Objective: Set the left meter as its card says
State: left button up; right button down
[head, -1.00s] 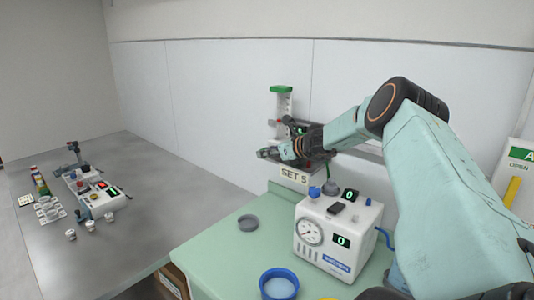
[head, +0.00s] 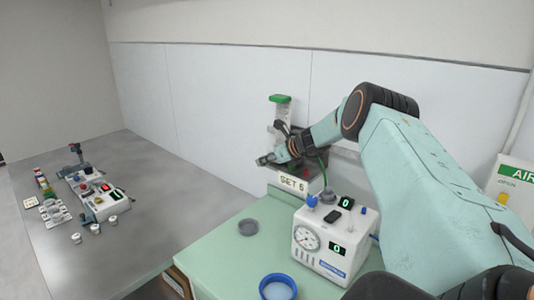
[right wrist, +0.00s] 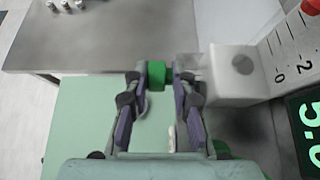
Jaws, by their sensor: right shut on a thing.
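The meter (head: 280,112), a clear upright tube with a green cap, stands at the back by the wall. Its card (head: 293,183) appears to read SET 5. My right gripper (head: 264,160) is at the meter's lower part. The meter's scale (right wrist: 292,50) shows 0 and 2, and a green-lit display (right wrist: 310,130) is cut off at the edge. My left gripper is out of view.
A white machine (head: 327,243) with a gauge and displays reading 0 stands below my right arm on the green counter (head: 210,250). A blue-rimmed bowl (head: 277,287) and a grey lid (head: 248,227) are nearby. An AIR sign (head: 515,175) is at right.

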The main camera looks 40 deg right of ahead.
jog(key=shift+a+f, duration=0.15)
jog(key=shift+a, duration=0.1)
jog(key=c, duration=1.5)
grip_release()
jog(key=shift+c, duration=0.2)
jog(key=o, duration=0.3)
jog(key=shift+a, duration=0.1)
jog(key=shift+d, duration=0.2)
jog(key=shift+s+d+r, duration=0.1)
jog(key=shift+s+r, duration=0.05)
jog(key=shift+r, duration=0.1)
jog(key=shift+a+v, duration=0.15)
jog(key=shift+v, duration=1.6)
jog(key=shift+a+v, duration=0.1)
jog(key=shift+v, duration=1.7)
jog(key=shift+r, duration=0.15)
